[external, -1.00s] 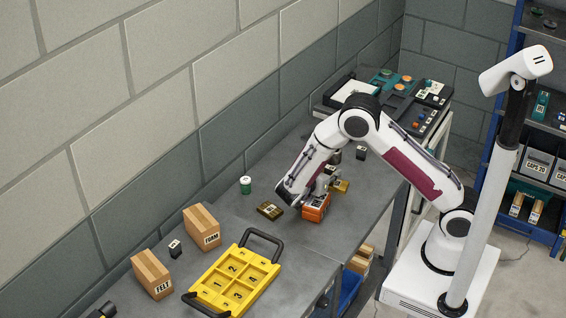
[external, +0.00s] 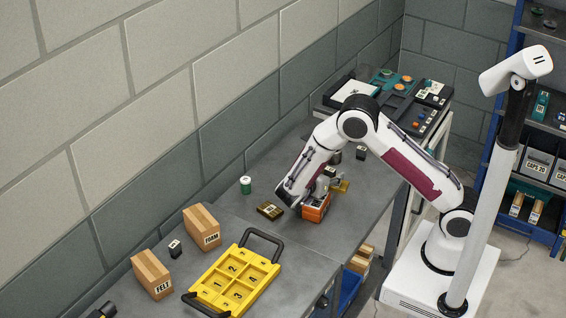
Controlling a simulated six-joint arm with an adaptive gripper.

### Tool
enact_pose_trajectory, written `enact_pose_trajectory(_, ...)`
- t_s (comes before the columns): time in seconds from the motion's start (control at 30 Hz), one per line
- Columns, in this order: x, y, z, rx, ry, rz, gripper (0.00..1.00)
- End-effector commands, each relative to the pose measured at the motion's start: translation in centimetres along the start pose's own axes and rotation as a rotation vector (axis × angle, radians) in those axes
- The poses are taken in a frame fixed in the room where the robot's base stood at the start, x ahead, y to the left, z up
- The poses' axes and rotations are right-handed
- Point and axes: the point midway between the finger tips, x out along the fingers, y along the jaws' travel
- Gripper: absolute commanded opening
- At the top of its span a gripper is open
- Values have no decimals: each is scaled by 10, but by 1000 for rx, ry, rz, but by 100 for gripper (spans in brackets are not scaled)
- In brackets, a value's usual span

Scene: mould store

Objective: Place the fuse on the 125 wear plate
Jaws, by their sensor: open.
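My gripper (external: 321,190) is open, low over the table beside the wrist and close above an orange block with a pale label (external: 315,209). I cannot tell whether it touches the block. I cannot pick out the fuse with certainty; the arm and gripper hide part of this area.
A green-and-white can (external: 245,185) stands by the wall. FOAM (external: 203,228) and FELT (external: 152,275) boxes, a small black block (external: 175,248) and a yellow numbered tray (external: 219,292) are at the front left. Small dark objects (external: 361,153) stand behind the gripper. Bare table lies right of the can.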

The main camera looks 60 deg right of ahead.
Motion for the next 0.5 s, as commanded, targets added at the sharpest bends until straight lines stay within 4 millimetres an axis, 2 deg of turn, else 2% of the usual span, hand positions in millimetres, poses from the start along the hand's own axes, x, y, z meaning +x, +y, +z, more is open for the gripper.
enact_pose_trajectory(0.13, -2, 0, -3, 1, 0, 0, 40)
enact_pose_trajectory(0.27, -11, -1, -3, 2, 1, -2, 40)
enact_pose_trajectory(0.5, -42, -1, -2, 1, 0, -4, 40)
